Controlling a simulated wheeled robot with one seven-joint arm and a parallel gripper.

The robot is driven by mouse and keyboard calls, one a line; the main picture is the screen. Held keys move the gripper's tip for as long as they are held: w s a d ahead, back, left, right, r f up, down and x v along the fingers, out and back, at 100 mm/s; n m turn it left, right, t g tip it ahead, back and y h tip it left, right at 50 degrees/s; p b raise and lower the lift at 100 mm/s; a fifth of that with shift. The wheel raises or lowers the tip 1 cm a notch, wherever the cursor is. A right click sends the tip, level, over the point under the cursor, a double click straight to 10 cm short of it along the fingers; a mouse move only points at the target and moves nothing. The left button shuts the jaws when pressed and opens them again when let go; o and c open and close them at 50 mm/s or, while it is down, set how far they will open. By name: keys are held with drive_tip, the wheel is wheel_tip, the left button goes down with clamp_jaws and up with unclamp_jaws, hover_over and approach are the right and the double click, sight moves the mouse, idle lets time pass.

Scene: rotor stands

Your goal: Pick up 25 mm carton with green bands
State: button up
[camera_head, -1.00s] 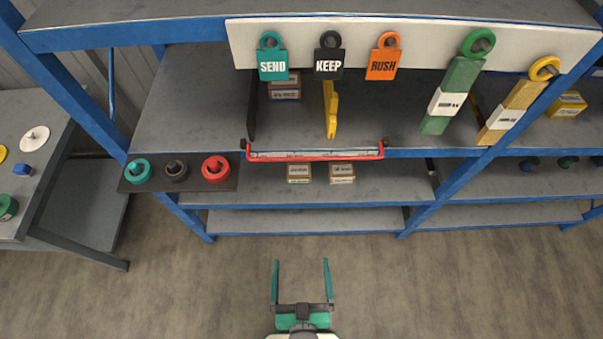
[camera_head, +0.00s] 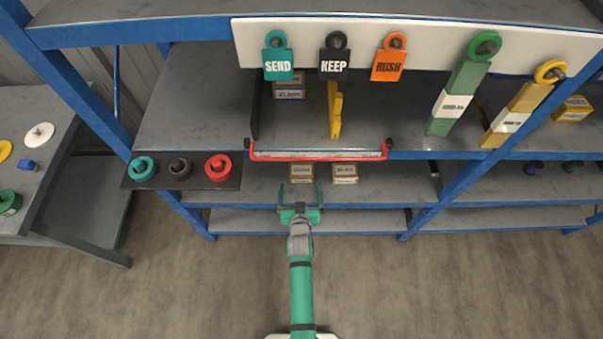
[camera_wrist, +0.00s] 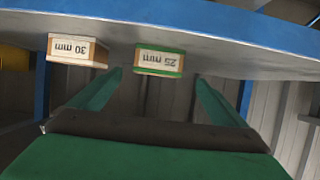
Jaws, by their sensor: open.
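The 25 mm carton with green bands (camera_wrist: 160,61) stands on the shelf and appears upside down in the wrist view, its label facing my gripper. In the head view it is the left one of two small cartons (camera_head: 302,172) on the shelf below the red-edged rail. My gripper (camera_head: 301,186) is open and empty, with its arm stretched forward to the shelf's front. In the wrist view its two green fingers (camera_wrist: 159,80) point at this carton, one to each side of its outline. I cannot tell whether the tips have passed its front face.
A 30 mm carton (camera_wrist: 77,50) stands beside it, to the right in the head view (camera_head: 345,174). The red-edged rail (camera_head: 318,155) and upper shelf lie above. A lower shelf (camera_head: 365,220) is empty. A dark plate with coloured knobs (camera_head: 181,172) juts out at left.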

sight(301, 173)
drive_tip(key=x, duration=0.5)
drive_tip(key=shift+w, duration=0.15)
drive_tip(key=shift+d+x, duration=0.2)
drive_tip(key=shift+x, duration=2.55)
drive_tip(key=shift+f, duration=0.1)
drive_tip(key=c, duration=1.3)
